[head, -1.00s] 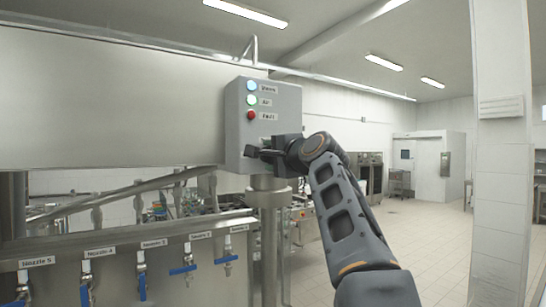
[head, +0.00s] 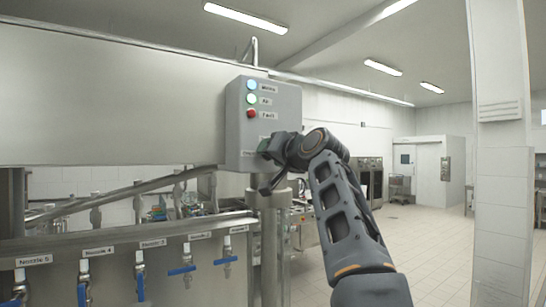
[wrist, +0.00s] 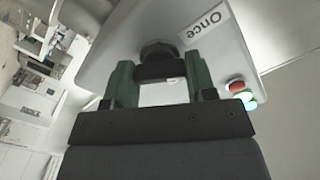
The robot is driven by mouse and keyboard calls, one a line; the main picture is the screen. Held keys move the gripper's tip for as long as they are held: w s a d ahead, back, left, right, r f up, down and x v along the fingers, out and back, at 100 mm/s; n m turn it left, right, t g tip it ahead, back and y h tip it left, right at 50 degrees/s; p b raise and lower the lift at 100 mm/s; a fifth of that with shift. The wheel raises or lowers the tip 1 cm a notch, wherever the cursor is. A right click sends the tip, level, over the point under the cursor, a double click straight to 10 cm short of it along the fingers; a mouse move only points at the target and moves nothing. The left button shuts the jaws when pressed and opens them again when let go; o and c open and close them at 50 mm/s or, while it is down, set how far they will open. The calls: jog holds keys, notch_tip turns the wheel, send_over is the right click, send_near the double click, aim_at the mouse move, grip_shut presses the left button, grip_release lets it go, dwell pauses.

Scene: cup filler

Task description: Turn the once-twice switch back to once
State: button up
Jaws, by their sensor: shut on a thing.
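The grey control box (head: 290,100) shows in the head view, with my gripper (head: 268,168) at its lower front. In the wrist view my gripper (wrist: 160,72) has its two green fingers on either side of the black switch knob (wrist: 158,48), shut on its dark handle. A white "Once" label (wrist: 204,22) is on the box face beside the knob, up and to the right in the wrist view. My gripper and wrist hide most of the switch in the head view. I cannot read the knob's exact setting.
A blue-white lamp (head: 251,85), a green lamp (head: 252,99) and a red lamp (head: 251,113) are above the switch. A round post (head: 268,240) stands below the box. Nozzles with blue-handled valves (head: 182,270) line the left. The floor at right is clear.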

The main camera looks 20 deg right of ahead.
jog(key=n, duration=0.6)
jog(key=shift+f+b, duration=0.1)
jog(key=shift+b, duration=0.3)
jog(key=shift+n, duration=0.4)
jog(key=o, duration=0.9)
jog(key=shift+o, duration=0.2)
jog(key=shift+s, duration=0.1)
jog(key=s+d+b, duration=0.1)
jog(key=s+b, duration=0.3)
jog(key=s, duration=0.9)
jog(key=shift+s+d+b, duration=0.3)
jog(key=shift+d+b, duration=0.05)
jog(key=shift+b, duration=0.05)
